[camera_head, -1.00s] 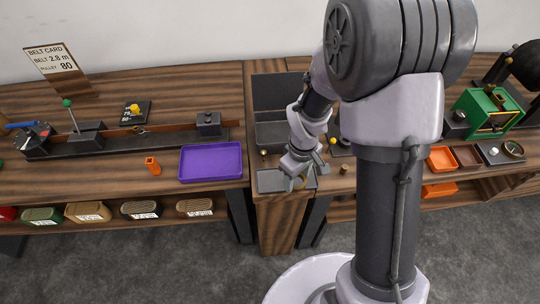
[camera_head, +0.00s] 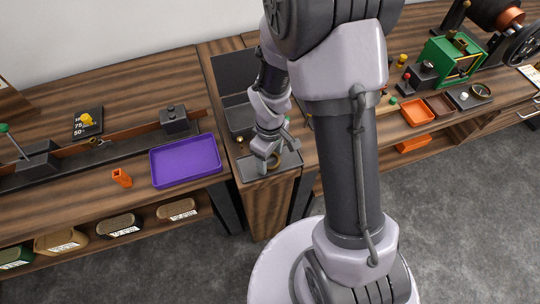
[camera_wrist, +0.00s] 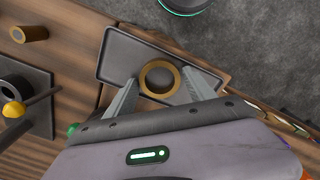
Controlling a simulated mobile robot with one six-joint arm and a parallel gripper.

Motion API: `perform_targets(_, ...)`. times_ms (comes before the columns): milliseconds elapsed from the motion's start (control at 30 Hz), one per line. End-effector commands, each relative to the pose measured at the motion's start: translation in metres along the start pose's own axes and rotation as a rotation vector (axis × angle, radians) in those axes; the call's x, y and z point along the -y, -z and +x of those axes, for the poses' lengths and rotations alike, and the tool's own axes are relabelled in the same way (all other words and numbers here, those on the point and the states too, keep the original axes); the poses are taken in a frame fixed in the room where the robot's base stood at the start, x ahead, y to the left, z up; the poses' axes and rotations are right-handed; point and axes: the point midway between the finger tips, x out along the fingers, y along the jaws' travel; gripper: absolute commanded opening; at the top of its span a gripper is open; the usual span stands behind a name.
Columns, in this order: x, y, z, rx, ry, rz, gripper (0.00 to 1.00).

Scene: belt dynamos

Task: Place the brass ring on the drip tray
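The brass ring (camera_wrist: 144,78) lies flat against the dark grey drip tray (camera_wrist: 118,55) in the wrist view, within the tray's outline. It also shows in the head view as a small ring (camera_head: 275,160) beside my fingers, over the drip tray (camera_head: 290,162). My gripper (camera_wrist: 160,76) is spread, with one finger on each side of the ring and thin gaps between. In the head view my gripper (camera_head: 268,165) points down low over the tray. Whether the ring rests fully on the tray floor is hard to tell.
A purple tray (camera_head: 186,161) and an orange piece (camera_head: 121,177) stand to the left. A dark box (camera_head: 240,118) stands behind the drip tray. A brass cylinder (camera_wrist: 32,33) stands beside the tray.

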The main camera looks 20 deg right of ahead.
Motion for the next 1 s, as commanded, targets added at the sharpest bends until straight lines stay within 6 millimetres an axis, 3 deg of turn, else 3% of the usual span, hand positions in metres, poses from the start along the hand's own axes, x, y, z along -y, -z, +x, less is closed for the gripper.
perform_targets(167, -0.001, 0.001, -0.015, -0.002, -0.002, 0.000, 0.63)
perform_targets(400, -0.001, 0.001, -0.086, -0.003, -0.003, 0.000, 0.63)
perform_targets(667, 0.000, 0.000, -0.127, -0.007, -0.004, 0.011, 0.63)
perform_targets(767, 0.006, -0.002, -0.164, -0.067, -0.027, 0.127, 0.63)
perform_targets(833, 0.018, -0.010, -0.207, -0.151, -0.042, 0.288, 0.63)
perform_targets(900, 0.037, -0.024, -0.249, -0.250, -0.039, 0.474, 0.63)
perform_targets(1000, 0.067, -0.047, -0.292, -0.389, 0.000, 0.717, 0.63)
